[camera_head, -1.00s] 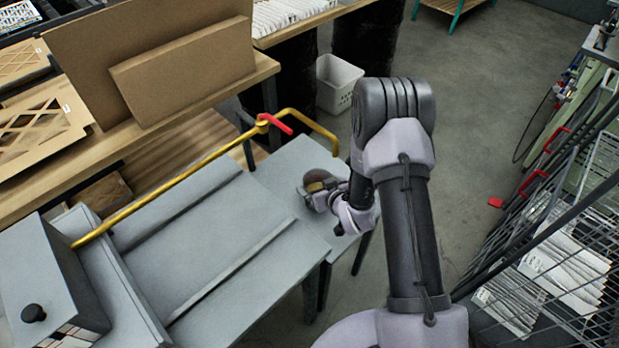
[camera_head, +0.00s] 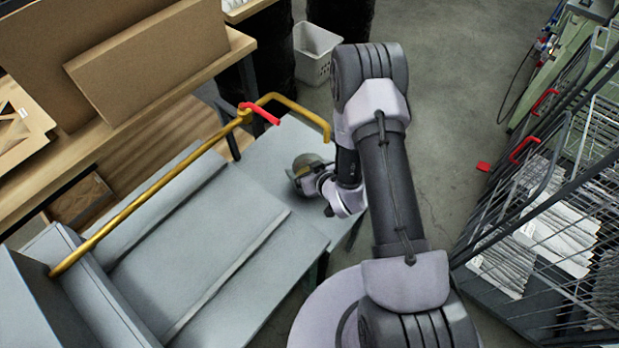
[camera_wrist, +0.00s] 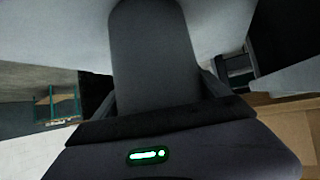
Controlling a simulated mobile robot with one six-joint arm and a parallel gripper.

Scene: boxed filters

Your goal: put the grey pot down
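The grey pot is a small rounded, dull grey thing (camera_head: 306,168) at the end of my arm, over the right part of the grey table in the head view. In the wrist view a dark grey rounded body (camera_wrist: 155,55), which looks like the pot, fills the middle between my fingers. My gripper (camera_head: 320,180) is small in the head view and appears shut on the pot, with a finger along each side in the wrist view. Whether the pot touches the tabletop cannot be told; its underside is hidden.
The grey table (camera_head: 285,150) carries a yellow bar (camera_head: 160,195) with a red handle (camera_head: 262,113), close behind the pot. A wooden bench (camera_head: 215,65) with cardboard stands at the left. A white bin (camera_head: 316,52) is on the floor behind. A wire rack (camera_head: 545,215) stands right.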

